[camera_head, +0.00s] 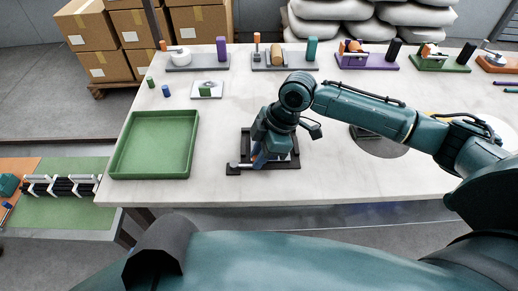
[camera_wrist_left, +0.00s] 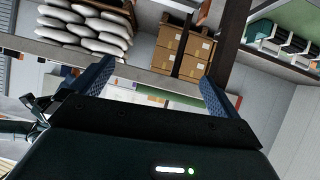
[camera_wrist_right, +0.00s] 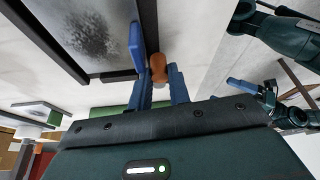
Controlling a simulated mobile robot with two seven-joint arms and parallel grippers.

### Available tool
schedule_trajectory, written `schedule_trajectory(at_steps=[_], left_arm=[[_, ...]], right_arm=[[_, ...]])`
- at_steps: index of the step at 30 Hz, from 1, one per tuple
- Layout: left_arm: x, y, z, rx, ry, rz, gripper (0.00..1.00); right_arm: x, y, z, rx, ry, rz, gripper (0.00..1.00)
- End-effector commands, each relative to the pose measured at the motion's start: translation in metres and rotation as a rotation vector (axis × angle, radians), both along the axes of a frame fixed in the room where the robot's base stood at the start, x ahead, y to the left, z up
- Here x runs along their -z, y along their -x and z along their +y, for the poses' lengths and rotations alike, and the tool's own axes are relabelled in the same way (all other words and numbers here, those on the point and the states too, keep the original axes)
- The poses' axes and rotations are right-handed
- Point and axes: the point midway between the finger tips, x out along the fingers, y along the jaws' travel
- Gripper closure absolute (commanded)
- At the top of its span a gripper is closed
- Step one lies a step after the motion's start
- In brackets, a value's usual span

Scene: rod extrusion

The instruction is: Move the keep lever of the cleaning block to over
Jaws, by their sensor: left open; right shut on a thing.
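The black-framed block (camera_head: 247,140) stands near the front edge of the table, mostly hidden by my right gripper (camera_head: 262,158). In the right wrist view its black frame surrounds a grey, dark-speckled plate (camera_wrist_right: 90,35). My right gripper (camera_wrist_right: 158,85) is shut on an orange-brown knob (camera_wrist_right: 158,68) at the frame's edge; I take it for the keep lever's handle. A blue upright piece (camera_wrist_right: 136,45) stands beside the knob. The lever's exact position cannot be told. My left gripper (camera_wrist_left: 157,88) is open and empty, facing shelves and boxes, away from the block.
A green tray (camera_head: 113,160) stands on the table left of the block. Several coloured fixtures, such as the purple one (camera_head: 365,62), line the back edge. The table between tray and block is clear.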

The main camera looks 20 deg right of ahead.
Motion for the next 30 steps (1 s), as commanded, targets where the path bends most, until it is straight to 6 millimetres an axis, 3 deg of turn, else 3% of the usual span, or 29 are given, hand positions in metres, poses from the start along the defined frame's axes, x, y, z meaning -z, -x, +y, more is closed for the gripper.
schedule_trajectory(at_steps=[2,12,13,20,30], left_arm=[[-0.0065,0.0008,0.0,0.007,-0.014,0.001,0.0],[0.0016,0.0024,0.0022,0.019,-0.036,0.009,0.0],[0.0016,0.0024,0.0023,0.019,-0.036,0.009,0.0],[0.0001,0.0014,0.0024,0.019,-0.035,0.005,0.0],[-0.0054,-0.0012,0.0019,0.012,-0.026,-0.005,0.0]], right_arm=[[-0.0042,-0.0023,-0.0004,-0.027,-0.001,0.0,1.0],[-0.0011,-0.0036,-0.0008,-0.047,-0.002,-0.004,1.0],[-0.0011,-0.0036,-0.0008,-0.047,-0.002,-0.004,0.8],[-0.0007,-0.0032,-0.0009,-0.047,-0.001,-0.002,0.61],[-0.0048,-0.0032,-0.003,-0.046,0.0,-0.002,0.59]])
